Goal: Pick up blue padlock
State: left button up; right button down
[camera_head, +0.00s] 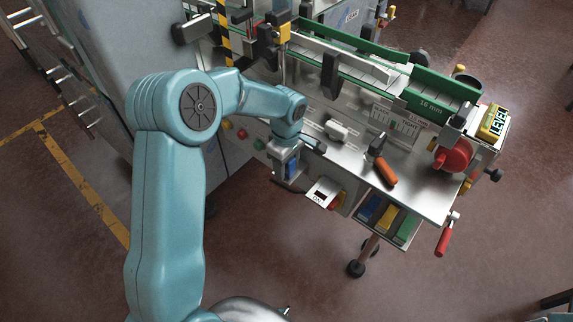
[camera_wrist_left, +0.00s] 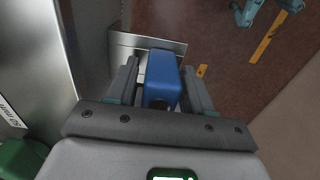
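The blue padlock (camera_wrist_left: 160,78) stands out in the left wrist view, between the two fingers of my left gripper (camera_wrist_left: 160,82). Only narrow gaps, if any, show beside it, and I cannot tell whether both fingers touch it. In the head view my left gripper (camera_head: 289,165) points down at the front edge of the machine, with a bit of the blue padlock (camera_head: 292,166) showing at its fingers. Its shackle is hidden. My right gripper is not in view.
The metal machine top (camera_head: 345,158) holds an orange-handled tool (camera_head: 382,172) and a white block (camera_head: 337,131). A white switch plate (camera_head: 322,193) and coloured bins (camera_head: 388,218) are at its front. A green-railed conveyor (camera_head: 440,92) runs behind. A grey cabinet wall (camera_head: 110,50) stands left.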

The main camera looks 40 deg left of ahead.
pick_arm(q)
grip_shut()
jog(key=shift+r, duration=0.1)
